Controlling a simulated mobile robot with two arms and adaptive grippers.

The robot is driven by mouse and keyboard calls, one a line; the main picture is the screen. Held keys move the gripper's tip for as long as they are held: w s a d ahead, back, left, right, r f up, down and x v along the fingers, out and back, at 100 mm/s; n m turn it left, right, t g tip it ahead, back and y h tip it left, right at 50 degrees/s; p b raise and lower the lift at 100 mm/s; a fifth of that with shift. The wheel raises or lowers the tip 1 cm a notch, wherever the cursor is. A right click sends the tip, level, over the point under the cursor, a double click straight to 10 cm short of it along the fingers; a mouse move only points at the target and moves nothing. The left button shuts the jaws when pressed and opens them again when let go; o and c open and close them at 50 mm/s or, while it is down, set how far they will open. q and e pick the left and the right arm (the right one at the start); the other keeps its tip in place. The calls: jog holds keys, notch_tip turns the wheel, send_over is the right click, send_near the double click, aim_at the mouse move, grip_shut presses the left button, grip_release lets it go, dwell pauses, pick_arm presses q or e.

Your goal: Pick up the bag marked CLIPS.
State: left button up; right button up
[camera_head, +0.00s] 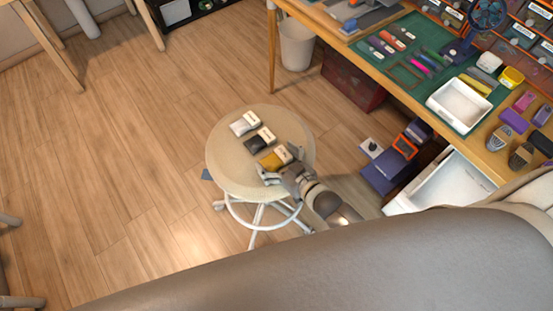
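Three small bags with pale label tops lie in a row on a round beige stool (228,178). One is whitish grey (240,127), one is black (255,144) and one is yellow (270,161). Their label print is too small to read, so I cannot tell which one says CLIPS. My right gripper (278,163) is at the stool's near right edge, beside the yellow bag, with its fingers apart. Whether it touches that bag is unclear. My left gripper is not in view.
A workbench with a green mat (425,45), a white tray (459,105) and several tools stands at the right. Below it are an open white drawer (445,185) and several boxes. A white bin (296,45) stands behind. The wooden floor left of the stool is clear.

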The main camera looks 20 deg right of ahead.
jog(key=shift+s+f, duration=0.1)
jog(key=shift+f, duration=0.1)
jog(key=c, duration=0.4)
jog(key=shift+f, duration=0.1)
jog(key=shift+c, duration=0.5)
